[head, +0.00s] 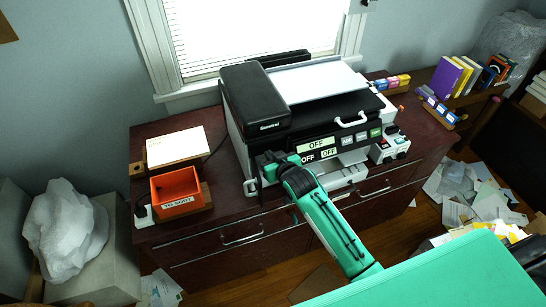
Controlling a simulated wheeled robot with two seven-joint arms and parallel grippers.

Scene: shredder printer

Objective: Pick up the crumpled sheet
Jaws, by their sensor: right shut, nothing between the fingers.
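I cannot pick out a crumpled sheet for certain. The printer-shredder machine (300,115), white and black, stands on the dark red cabinet, with several "OFF" labels on its front. My right gripper (266,168) is at the machine's lower front left, below the black lid. It is shut with nothing visible in it, and its dark fingers are hard to make out against the machine. My green right arm hides part of the machine's front and the drawers. My left gripper is not in view.
An orange "TO SORT" tray (178,190) and a pale sheet on a wooden stand (175,146) are left of the machine. A white crumpled bundle (65,232) sits at far left. Loose papers (490,200) litter the floor at right. Books (455,75) stand at back right.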

